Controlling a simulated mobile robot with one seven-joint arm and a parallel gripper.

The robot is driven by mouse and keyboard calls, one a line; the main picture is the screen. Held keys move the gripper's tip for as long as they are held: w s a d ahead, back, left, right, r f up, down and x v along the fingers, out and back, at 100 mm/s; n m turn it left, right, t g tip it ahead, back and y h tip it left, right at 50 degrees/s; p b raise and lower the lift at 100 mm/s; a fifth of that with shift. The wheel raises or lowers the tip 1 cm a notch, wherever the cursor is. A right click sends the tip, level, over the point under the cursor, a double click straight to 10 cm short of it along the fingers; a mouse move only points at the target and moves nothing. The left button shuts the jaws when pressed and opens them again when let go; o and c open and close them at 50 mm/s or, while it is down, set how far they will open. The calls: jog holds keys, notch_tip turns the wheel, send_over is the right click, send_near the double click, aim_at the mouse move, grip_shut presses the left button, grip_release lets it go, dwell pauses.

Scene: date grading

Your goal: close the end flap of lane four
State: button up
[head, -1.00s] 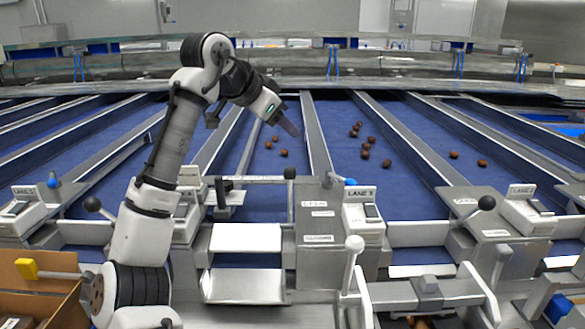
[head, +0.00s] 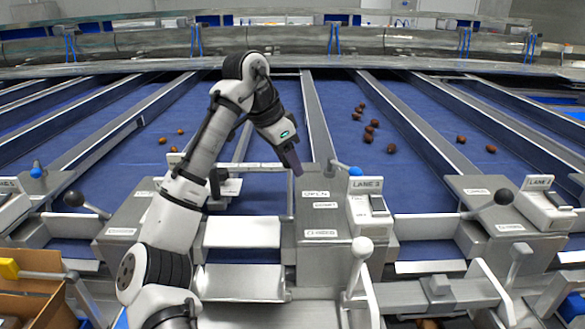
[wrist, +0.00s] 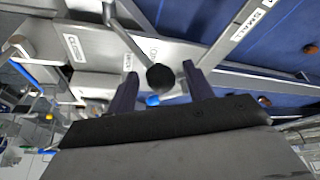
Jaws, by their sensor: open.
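My gripper (head: 295,168) is open, pointing down over the left edge of a grey lever box (head: 325,222) with OPEN and CLOSED labels. In the wrist view, a round black lever knob (wrist: 160,77) shows between the two fingers of my gripper (wrist: 162,80); whether they touch it is unclear. The lever's rod (wrist: 122,33) runs up from the knob. In the head view, my gripper hides the knob. Left of the box, two pale panels (head: 242,233) span the end of a lane, one above the other. My arm covers part of this lane, and no lane-four sign is readable.
A LANE 3 console (head: 367,212) with a blue knob (head: 355,171) stands right of the box. A pale-knobbed handle (head: 362,247) rises in front. Other black-knobbed levers (head: 74,199) stand left and right. Brown dates (head: 369,138) lie on the blue belts. A cardboard box (head: 35,290) is at lower left.

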jog(key=shift+x, duration=1.65)
jog(key=shift+a, duration=0.1)
grip_shut()
